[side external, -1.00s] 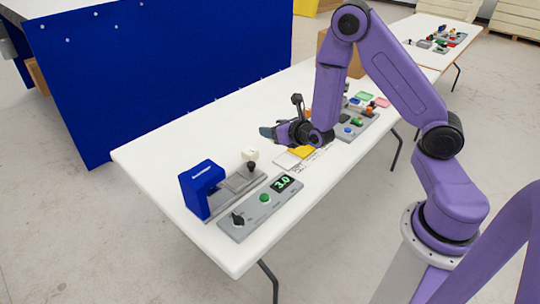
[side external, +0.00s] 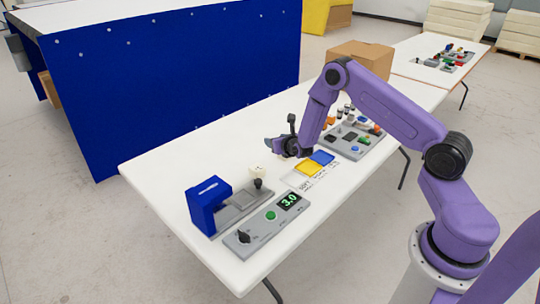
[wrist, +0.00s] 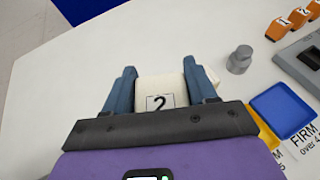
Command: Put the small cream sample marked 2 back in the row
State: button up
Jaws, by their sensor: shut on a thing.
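The cream sample marked 2 (wrist: 160,92) sits between the two blue fingers of my gripper (wrist: 160,78) in the wrist view, its black-framed number facing the camera. My gripper is shut on it. In the side view my gripper (side external: 274,147) is over the far side of the white table, to the left of the yellow and blue trays. The held sample cannot be made out there, and I cannot tell its height above the table.
A yellow tray (side external: 309,168) and a blue tray (side external: 321,158) lie on the printed sheet. A grey cylinder (wrist: 240,60) stands right of my gripper, with orange numbered samples (wrist: 288,23) farther right. A console reading 3.0 (side external: 265,222) is in front. The table left of my gripper looks clear.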

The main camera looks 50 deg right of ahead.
send_over(270, 164)
notch_tip(270, 164, down, 5)
jog(key=shift+s+f, duration=0.1)
jog(key=shift+f, duration=0.05)
jog(key=shift+w+d+f, duration=0.15)
jog(key=shift+w+f, duration=0.1)
jog(key=shift+f, duration=1.5)
jog(key=shift+s+f, duration=0.1)
jog(key=shift+f, duration=0.6)
